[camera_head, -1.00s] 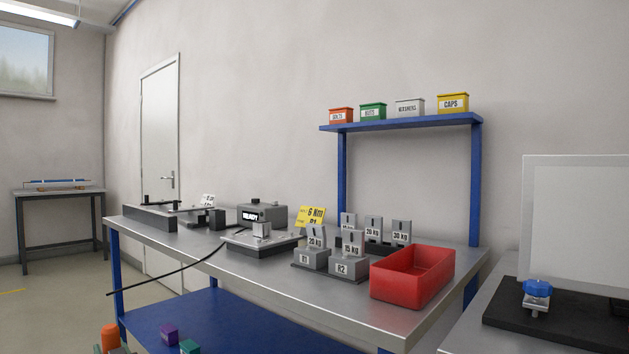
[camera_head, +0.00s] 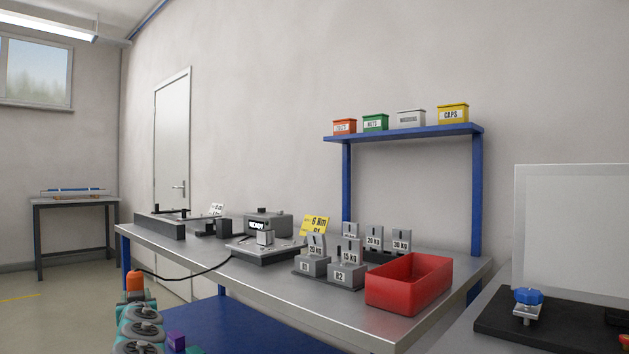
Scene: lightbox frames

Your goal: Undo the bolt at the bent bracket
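My gripper's fingers cannot be made out there. The bent bracket and its bolt cannot be identified for certain. A long dark fixture (camera_head: 160,228) with small black parts lies at the bench's far left. A grey plate fixture (camera_head: 263,252) with a small metal block sits mid-bench. A metal clamp piece with a blue knob (camera_head: 528,296) stands on a black base at right.
A red bin (camera_head: 408,284) stands at the bench's right front. Beside it are several grey weights (camera_head: 346,277) and a yellow card (camera_head: 315,225) reading 6 Nm. A blue shelf (camera_head: 405,133) holds several small labelled boxes. A pale panel (camera_head: 572,225) rises at the right.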

